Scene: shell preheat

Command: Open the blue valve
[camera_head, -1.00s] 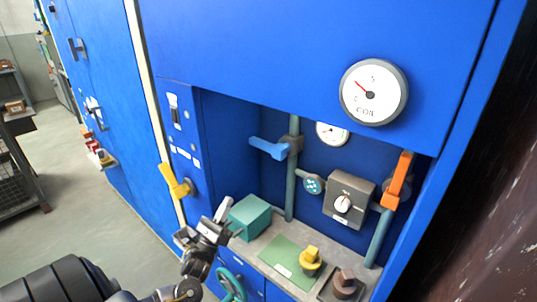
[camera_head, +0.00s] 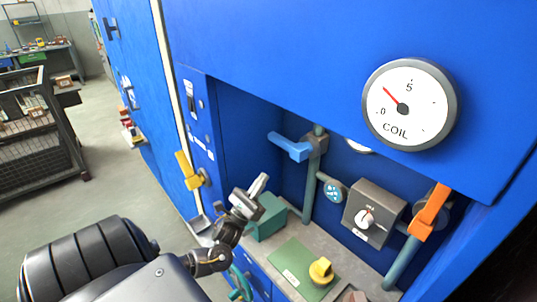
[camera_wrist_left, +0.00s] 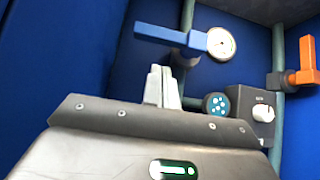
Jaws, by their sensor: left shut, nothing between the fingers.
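The blue valve handle (camera_head: 289,147) sticks out to the left from a grey-green vertical pipe (camera_head: 310,190) inside the cabinet recess. It also shows in the left wrist view (camera_wrist_left: 168,36), above my fingers and lying roughly level. My left gripper (camera_head: 260,183) is shut and empty. It is in front of the recess, below and to the left of the blue handle, and does not touch it. In the left wrist view the closed fingers (camera_wrist_left: 162,85) point up toward the handle's pivot. My right gripper is not in view.
An orange handle (camera_head: 428,212) is at the right and a yellow handle (camera_head: 188,170) on the left panel. A grey knob box (camera_head: 374,212), a teal box (camera_head: 268,218) and a yellow knob (camera_head: 321,270) sit in or on the recess. A COIL gauge (camera_head: 409,104) is above.

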